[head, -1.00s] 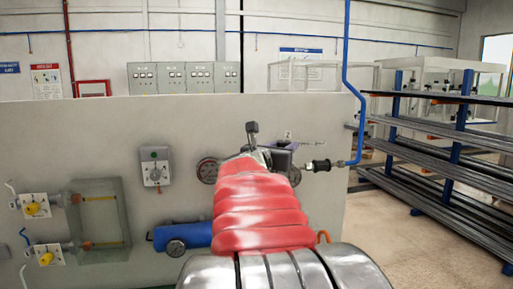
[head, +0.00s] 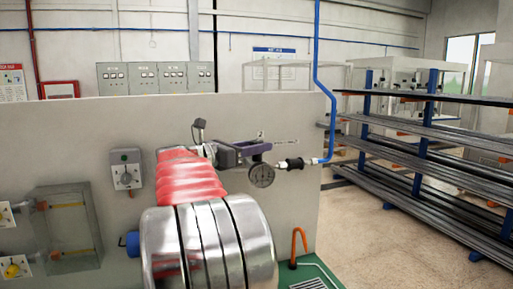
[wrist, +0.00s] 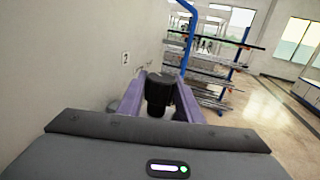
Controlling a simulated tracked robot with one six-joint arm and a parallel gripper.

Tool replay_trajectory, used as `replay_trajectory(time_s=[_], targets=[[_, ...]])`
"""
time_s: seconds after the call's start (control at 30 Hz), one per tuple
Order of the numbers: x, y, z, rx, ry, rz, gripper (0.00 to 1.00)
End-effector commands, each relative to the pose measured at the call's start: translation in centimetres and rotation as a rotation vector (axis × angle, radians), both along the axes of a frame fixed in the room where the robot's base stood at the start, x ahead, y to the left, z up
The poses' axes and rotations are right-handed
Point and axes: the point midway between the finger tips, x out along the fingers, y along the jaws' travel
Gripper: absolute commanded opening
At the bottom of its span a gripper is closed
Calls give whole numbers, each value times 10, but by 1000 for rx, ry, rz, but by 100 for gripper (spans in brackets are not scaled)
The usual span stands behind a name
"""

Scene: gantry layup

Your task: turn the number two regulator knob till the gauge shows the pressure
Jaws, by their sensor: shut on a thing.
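My gripper (head: 258,147) is at the panel wall, with purple fingers; in the wrist view they stand on both sides of a black regulator knob (wrist: 158,92) and are shut on it. A number 2 label (wrist: 125,57) is on the wall to the left of the knob. In the head view the gripper hides the knob. A round dark-rimmed gauge (head: 262,175) shows just below the gripper; its needle is too small to read.
The panel wall (head: 75,125) also carries a grey switch box (head: 126,170) and a blue pipe (head: 318,70) with a black fitting (head: 291,164). An orange hook-shaped bar (head: 299,245) stands at lower right. A rack of long bars (head: 420,150) is at right, with open floor before it.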

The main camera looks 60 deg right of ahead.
Motion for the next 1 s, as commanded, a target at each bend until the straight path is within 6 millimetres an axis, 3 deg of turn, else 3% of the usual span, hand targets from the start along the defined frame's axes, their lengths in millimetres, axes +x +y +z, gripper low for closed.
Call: replay_trajectory(time_s=[0.43, 1.0], targets=[[2, -1, -1, 0, 0, -227, 10], [1, 0, 0, -1, 1, -269, 10]])
